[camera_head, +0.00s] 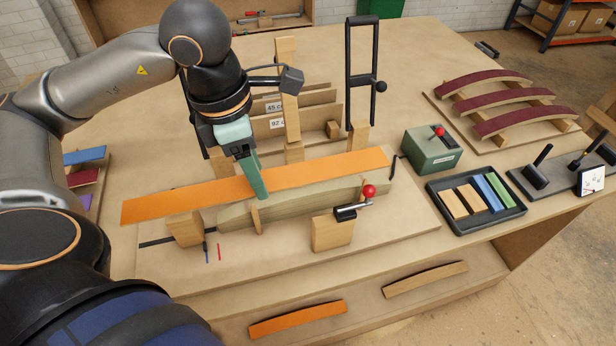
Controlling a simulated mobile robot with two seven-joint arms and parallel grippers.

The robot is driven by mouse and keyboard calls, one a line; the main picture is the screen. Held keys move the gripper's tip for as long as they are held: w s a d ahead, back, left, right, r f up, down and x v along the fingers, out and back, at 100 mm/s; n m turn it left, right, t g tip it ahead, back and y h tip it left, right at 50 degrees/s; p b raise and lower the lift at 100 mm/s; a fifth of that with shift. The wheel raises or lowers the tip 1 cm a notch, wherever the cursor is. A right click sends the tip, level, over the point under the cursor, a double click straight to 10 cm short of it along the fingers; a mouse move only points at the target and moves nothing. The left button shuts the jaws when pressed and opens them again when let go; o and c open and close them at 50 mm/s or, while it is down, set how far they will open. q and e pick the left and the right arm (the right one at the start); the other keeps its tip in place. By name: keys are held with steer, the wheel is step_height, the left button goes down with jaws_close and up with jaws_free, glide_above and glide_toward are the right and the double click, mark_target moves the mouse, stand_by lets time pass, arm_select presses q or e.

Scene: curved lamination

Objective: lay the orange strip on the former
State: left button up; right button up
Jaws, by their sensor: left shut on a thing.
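The orange strip (320,168) is long and flat and runs from the left up to the right across the middle of the bench. The former (310,204) is a pale wooden block with a curved top, just in front of the strip. My left gripper (258,188) points down with green fingers, shut on the strip near its middle. The strip looks nearly straight and lies above or behind the former; I cannot tell whether they touch. The fingers hide a little of both. My right gripper is not in view.
A red-knobbed clamp (352,208) stands in front of the former, and a black upright frame (361,70) behind. A green box (431,149) and a black tray (477,212) of coloured strips are to the right. Maroon-topped curved pieces (505,97) lie at the back right.

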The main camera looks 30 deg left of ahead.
arm_select(q)
steer(key=w+f+p, duration=0.1)
steer(key=w+f, duration=0.2)
steer(key=w, duration=0.4)
glide_above(308, 189)
steer(key=s, duration=0.1)
steer(key=f, duration=0.4)
steer(key=shift+s+a+f, duration=0.2)
steer(key=shift+a+f, duration=0.05)
steer(key=shift+f, duration=0.1)
steer(key=shift+w+f, duration=0.15)
steer(key=shift+f, duration=0.05)
steer(key=f, duration=0.3)
steer(key=shift+w+f+p, duration=0.3)
steer(key=shift+f+p, duration=0.1)
steer(key=shift+f+b, duration=0.5)
steer(key=shift+b, duration=0.1)
steer(key=o, duration=1.3)
steer(key=shift+o, duration=0.2)
steer(key=shift+r, duration=0.2)
